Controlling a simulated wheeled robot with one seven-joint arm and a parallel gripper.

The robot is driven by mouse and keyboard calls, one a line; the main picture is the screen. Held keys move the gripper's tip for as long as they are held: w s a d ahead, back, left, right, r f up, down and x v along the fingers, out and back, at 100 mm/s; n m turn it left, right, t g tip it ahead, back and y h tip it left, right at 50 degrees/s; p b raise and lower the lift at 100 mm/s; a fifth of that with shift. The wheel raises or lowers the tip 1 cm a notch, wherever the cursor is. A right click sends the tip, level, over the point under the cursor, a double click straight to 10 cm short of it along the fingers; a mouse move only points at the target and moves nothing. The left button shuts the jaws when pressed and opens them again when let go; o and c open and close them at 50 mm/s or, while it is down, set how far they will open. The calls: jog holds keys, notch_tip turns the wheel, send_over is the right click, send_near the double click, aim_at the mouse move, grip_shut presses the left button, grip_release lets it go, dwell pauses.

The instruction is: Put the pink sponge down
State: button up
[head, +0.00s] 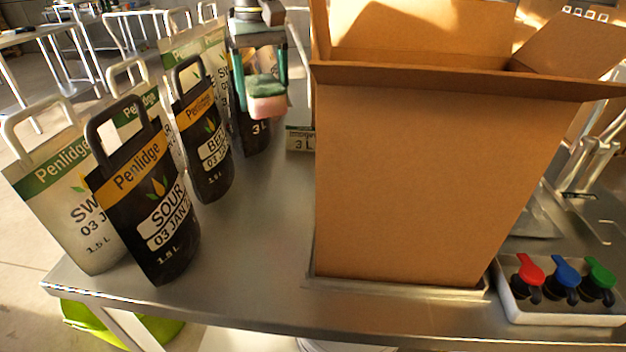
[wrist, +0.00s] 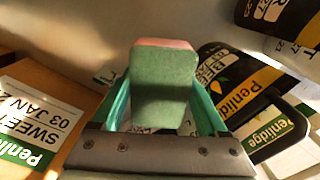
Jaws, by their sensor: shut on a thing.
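The pink sponge (head: 266,103) has a green layer on top and is in the head view at upper centre-left. My gripper (head: 262,92) is shut on it, with one finger on each side. The sponge is in front of a dark pouch and left of the tall cardboard box. In the wrist view the sponge's green face (wrist: 164,85) fills the space between the teal fingers of my gripper (wrist: 165,100), with a pink edge at its far end. I cannot tell whether its underside touches anything.
Several handled juice pouches (head: 150,200) stand on the left of the metal table (head: 250,235). A large open cardboard box (head: 430,180) stands at centre-right. A white tray (head: 560,312) with red, blue and green taps is at lower right. Bare table lies between pouches and box.

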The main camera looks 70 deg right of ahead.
jog(key=m, duration=0.1)
send_over(279, 178)
notch_tip(279, 178, down, 12)
jog(key=shift+f+p, duration=0.65)
jog(key=shift+f, duration=1.8)
jog(key=shift+f, duration=0.1)
jog(key=shift+f, duration=0.1)
jog(key=o, duration=1.2)
jog(key=shift+r, duration=0.2)
notch_tip(279, 178, up, 12)
jog(key=shift+b, duration=1.05)
